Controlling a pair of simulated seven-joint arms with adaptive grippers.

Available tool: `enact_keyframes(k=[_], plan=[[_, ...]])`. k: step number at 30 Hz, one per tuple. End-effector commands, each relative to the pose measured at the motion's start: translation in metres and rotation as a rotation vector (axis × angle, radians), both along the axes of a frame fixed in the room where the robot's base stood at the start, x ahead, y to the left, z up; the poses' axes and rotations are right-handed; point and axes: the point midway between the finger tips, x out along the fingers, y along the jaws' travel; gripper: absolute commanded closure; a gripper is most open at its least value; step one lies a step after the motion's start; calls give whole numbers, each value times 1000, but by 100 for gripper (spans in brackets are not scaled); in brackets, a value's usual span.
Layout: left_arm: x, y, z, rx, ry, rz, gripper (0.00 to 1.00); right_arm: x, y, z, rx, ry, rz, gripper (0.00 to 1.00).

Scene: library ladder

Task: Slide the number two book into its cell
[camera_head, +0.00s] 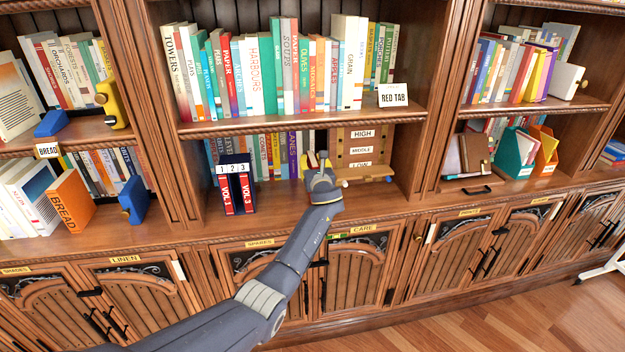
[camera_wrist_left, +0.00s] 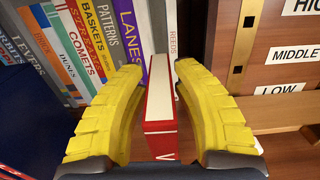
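The number two book, red with pale pages, shows in the left wrist view (camera_wrist_left: 161,138) with its spine toward me and a white "V" low on it. It stands between the two yellow fingers of my left gripper (camera_wrist_left: 160,75); I cannot tell whether they press on it. In the head view my left gripper (camera_head: 318,160) is at the middle shelf, right of the dark blue rack (camera_head: 235,159). The rack is marked 1, 2, 3. VOL 1 (camera_head: 226,194) and VOL 3 (camera_head: 246,192) stand in its outer cells; the middle cell looks empty. My right gripper is out of view.
A row of books (camera_wrist_left: 105,40) stands behind the gripper. A wooden panel marked HIGH, MIDDLE, LOW (camera_head: 362,148) is close on the right, with a ledge at its foot. Bare shelf lies between rack and gripper (camera_head: 280,195). An upper shelf hangs above.

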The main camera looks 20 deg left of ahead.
Motion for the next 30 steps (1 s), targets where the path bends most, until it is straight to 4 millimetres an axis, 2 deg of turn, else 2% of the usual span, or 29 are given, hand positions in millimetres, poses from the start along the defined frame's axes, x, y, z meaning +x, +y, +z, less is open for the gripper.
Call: enact_keyframes(k=[1,6,7,25,30], plan=[[0,0,0,0,0,0,79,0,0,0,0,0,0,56],[0,0,0,0,0,0,99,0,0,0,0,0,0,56],[0,0,0,0,0,0,100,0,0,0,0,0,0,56],[0,0,2,0,-2,0,100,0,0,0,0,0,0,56],[-4,-3,9,-2,-3,-1,100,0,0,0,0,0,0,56]])
